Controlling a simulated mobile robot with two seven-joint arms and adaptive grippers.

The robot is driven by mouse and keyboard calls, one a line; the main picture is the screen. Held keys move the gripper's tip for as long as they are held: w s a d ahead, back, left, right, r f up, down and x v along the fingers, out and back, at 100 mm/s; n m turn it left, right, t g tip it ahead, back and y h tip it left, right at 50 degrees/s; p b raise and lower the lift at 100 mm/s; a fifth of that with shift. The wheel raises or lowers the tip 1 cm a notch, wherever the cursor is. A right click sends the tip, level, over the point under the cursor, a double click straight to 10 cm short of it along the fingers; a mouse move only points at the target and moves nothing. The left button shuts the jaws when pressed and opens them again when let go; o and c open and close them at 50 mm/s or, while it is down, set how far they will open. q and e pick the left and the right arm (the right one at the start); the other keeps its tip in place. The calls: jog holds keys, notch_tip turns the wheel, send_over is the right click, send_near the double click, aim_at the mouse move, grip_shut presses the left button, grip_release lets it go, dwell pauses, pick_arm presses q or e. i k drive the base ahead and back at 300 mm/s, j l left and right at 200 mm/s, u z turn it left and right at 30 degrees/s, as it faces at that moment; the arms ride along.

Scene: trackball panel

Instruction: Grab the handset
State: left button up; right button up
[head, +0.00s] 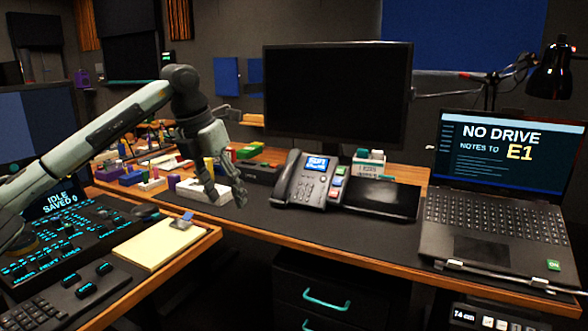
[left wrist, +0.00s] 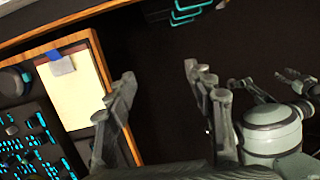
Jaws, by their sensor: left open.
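The dark handset (head: 287,176) rests in its cradle on the left side of a desk phone (head: 312,182) with a lit blue screen. The phone stands on the dark desk mat in front of the monitor. My left gripper (head: 227,198) is open and empty, pointing down to the left of the phone, apart from the handset. In the left wrist view, my left gripper (left wrist: 161,80) has its fingers spread with nothing between them; the handset does not show there. Part of my right arm seems to show at that view's right edge, its finger state unclear.
A monitor (head: 337,92) stands behind the phone and a laptop (head: 500,195) to the right. A dark tablet (head: 384,199) lies right of the phone. Colored blocks and a white box (head: 190,187) are near my left gripper. A notepad (head: 155,245) lies on the left console desk.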

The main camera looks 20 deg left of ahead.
aim_at(281, 189)
jog(key=i, duration=1.2)
